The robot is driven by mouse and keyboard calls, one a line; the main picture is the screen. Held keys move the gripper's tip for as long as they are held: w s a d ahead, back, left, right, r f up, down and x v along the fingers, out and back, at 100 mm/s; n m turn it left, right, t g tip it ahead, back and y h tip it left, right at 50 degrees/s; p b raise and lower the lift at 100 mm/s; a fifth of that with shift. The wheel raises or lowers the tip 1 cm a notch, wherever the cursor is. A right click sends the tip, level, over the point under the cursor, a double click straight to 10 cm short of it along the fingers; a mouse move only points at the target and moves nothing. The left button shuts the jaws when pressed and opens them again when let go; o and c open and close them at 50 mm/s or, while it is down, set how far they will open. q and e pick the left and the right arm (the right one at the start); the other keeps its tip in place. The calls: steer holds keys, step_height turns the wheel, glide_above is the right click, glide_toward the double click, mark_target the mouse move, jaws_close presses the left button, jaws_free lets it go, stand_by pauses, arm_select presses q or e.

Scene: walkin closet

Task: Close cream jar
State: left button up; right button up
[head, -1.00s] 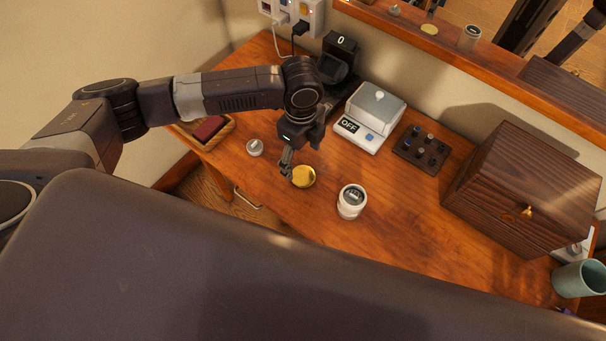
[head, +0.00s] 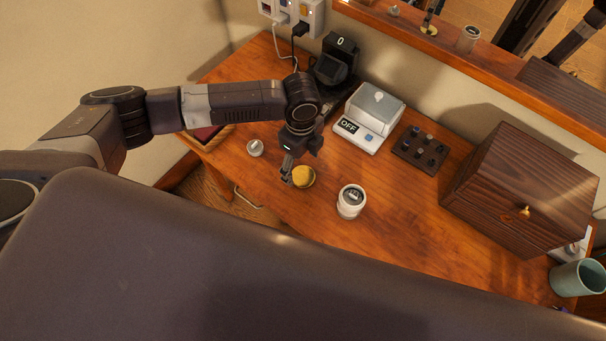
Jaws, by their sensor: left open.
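A round gold lid-like disc (head: 305,178) lies on the wooden desk near the middle of the head view. A small white jar (head: 351,203) stands upright to its right, with a dark, lettered round patch on top. I cannot tell whether the jar's mouth is open. My left gripper (head: 288,180) points down at the disc's left edge, its jaws open and partly overlapping the disc. Whether the fingers touch it is unclear. The far finger is partly hidden. My right gripper is not in view.
A small white-grey knob-like item (head: 255,148) lies left of the disc. Behind are a scale (head: 349,127) reading OFF and a dark tray with pegs (head: 420,150). A wooden box (head: 520,190) and teal cup (head: 578,278) stand right. Desk right of the jar is clear.

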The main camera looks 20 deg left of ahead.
mark_target(301, 174)
arm_select(q)
steer(key=shift+a+f+p, duration=0.15)
steer(key=shift+f+p, duration=0.3)
steer(key=shift+f, duration=1.7)
steer(key=shift+c, duration=0.6)
steer(key=c, duration=0.9)
steer(key=shift+r, duration=0.1)
step_height(301, 174, up, 20)
steer(key=b, duration=0.2)
steer(key=shift+b, duration=0.35)
